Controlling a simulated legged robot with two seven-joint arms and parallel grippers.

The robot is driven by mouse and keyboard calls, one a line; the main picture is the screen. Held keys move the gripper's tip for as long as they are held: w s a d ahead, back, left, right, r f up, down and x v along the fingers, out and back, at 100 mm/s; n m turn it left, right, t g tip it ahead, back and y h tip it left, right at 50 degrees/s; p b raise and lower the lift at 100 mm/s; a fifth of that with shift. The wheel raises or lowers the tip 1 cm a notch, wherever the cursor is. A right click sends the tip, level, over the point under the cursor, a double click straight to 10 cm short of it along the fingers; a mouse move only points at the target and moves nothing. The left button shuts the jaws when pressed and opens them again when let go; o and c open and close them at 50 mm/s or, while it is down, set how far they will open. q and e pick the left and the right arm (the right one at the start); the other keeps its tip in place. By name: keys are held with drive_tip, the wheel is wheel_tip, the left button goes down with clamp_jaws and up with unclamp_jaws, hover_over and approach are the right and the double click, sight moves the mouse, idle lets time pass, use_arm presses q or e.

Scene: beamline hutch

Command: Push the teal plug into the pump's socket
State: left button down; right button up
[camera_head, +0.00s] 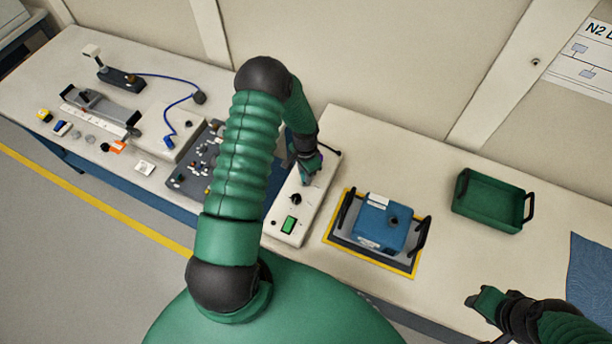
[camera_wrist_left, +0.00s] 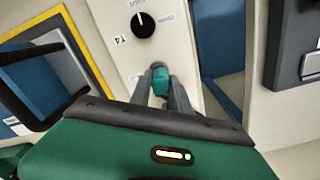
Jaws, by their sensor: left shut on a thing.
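The teal plug (camera_wrist_left: 160,81) is between the two grey fingers of my left gripper (camera_wrist_left: 163,90) in the left wrist view. It is over the white panel box (camera_wrist_left: 127,53), just below the black knob (camera_wrist_left: 144,25); I cannot tell whether it touches the panel. In the head view my left gripper (camera_head: 309,168) is at the far half of this white panel box (camera_head: 285,215), and the plug and any socket there are hidden. A blue pump-like unit (camera_head: 378,225) stands right of the box. My right gripper (camera_head: 484,300) is at the lower right, away from everything; its jaws are unclear.
The blue unit sits in a yellow-edged tray area with black handles (camera_head: 423,238). A green bin (camera_head: 489,201) stands farther right. The bench front right of the tray is clear.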

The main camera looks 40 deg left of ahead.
use_arm(q)
drive_tip(key=shift+d+r+p, duration=0.1)
drive_tip(key=shift+r+p, duration=0.35)
drive_tip(key=shift+r, duration=0.45)
drive_tip(key=shift+r+p, duration=0.45)
drive_tip(key=shift+r, duration=0.1)
drive_tip(key=shift+r+p, duration=1)
drive_tip(key=shift+r, duration=0.35)
